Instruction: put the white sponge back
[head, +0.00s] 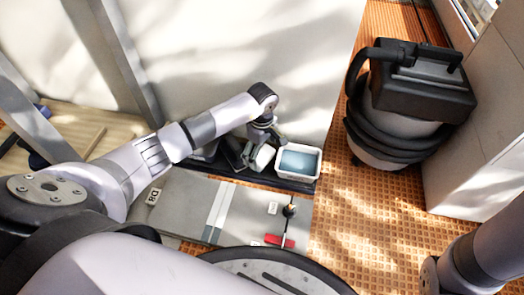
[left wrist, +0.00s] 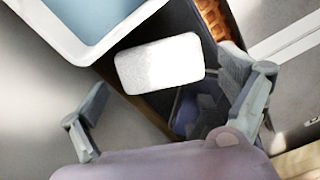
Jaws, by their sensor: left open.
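The white sponge (left wrist: 160,63) lies over a dark tray (left wrist: 130,74), beside a white tub of bluish water (left wrist: 92,38). In the head view the sponge (head: 263,158) is just left of the tub (head: 298,162), partly hidden by my gripper. My left gripper (head: 266,134) is above the sponge. In the left wrist view its fingers (left wrist: 168,82) are spread wide, with the sponge ahead between them and apart from both. I cannot tell how far above it they are. My right gripper is out of view.
Grey tiles (head: 237,210) lie in front of the tray, with a red-handled tool (head: 280,241) on them. A black and grey vacuum cleaner (head: 405,100) stands at the right on the orange textured floor (head: 360,220). A pale wall (head: 240,50) is close behind the tub.

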